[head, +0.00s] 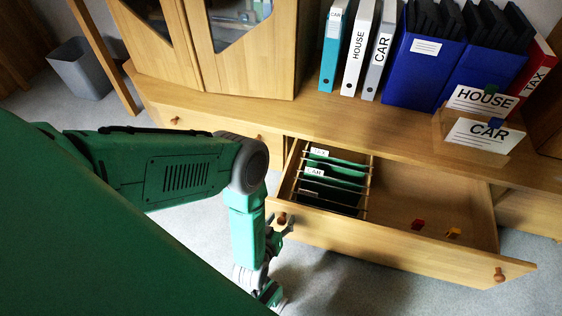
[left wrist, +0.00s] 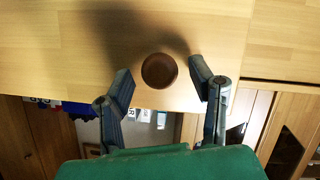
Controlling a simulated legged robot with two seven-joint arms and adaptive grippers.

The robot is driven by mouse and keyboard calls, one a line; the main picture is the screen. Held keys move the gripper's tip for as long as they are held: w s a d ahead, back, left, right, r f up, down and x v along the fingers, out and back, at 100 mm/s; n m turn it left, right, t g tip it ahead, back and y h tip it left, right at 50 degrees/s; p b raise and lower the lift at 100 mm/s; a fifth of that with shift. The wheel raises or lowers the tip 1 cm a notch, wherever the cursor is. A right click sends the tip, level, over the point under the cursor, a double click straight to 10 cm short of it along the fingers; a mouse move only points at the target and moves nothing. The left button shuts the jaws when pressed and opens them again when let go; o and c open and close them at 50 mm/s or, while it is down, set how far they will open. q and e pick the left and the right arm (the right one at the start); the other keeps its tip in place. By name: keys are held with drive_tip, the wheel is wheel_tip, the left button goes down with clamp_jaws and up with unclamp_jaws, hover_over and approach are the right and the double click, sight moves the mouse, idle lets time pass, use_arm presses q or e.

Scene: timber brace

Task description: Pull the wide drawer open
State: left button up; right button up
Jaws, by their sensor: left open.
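The wide drawer (head: 400,250) stands pulled well out of the low wooden cabinet, its inside showing. It has a round brown knob near each end of its front. The left knob (head: 282,218) is beside my left gripper (head: 283,227). In the left wrist view the knob (left wrist: 159,71) sits between the two spread fingertips of my left gripper (left wrist: 160,82), with a gap on each side. The gripper is open and holds nothing. My right gripper is not in view.
Green hanging files (head: 335,178) fill the drawer's left part; a red item (head: 418,225) and a yellow item (head: 453,232) lie in the right part. Binders (head: 357,45) and a card holder (head: 485,137) stand on the cabinet top. A grey bin (head: 80,70) stands at the far left.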

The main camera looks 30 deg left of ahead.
use_arm(q)
wheel_tip(320, 180, up, 9)
drive_tip(key=shift+r, duration=0.1)
idle(0.3)
idle(0.4)
drive_tip(key=shift+d+m+g+h, duration=0.15)
drive_tip(key=shift+m+g+h, duration=0.15)
drive_tip(key=shift+g, duration=0.2)
drive_tip(key=s+a+r+m+g+h, duration=0.1)
drive_tip(key=s+a+r+m+g, duration=0.1)
drive_tip(key=s+r+g, duration=0.3)
drive_tip(key=s+a+r+m+g, duration=0.1)
drive_tip(key=s+r+g, duration=0.15)
drive_tip(key=s, duration=0.45)
drive_tip(key=s+a+r+m+g+h, duration=0.1)
drive_tip(key=s+a+r+m+g, duration=0.1)
drive_tip(key=s+g, duration=0.35)
wheel_tip(320, 180, up, 13)
drive_tip(key=s+t+p, duration=0.1)
drive_tip(key=p, duration=1.2)
drive_tip(key=shift+d+r, duration=0.15)
drive_tip(key=shift+r, duration=0.05)
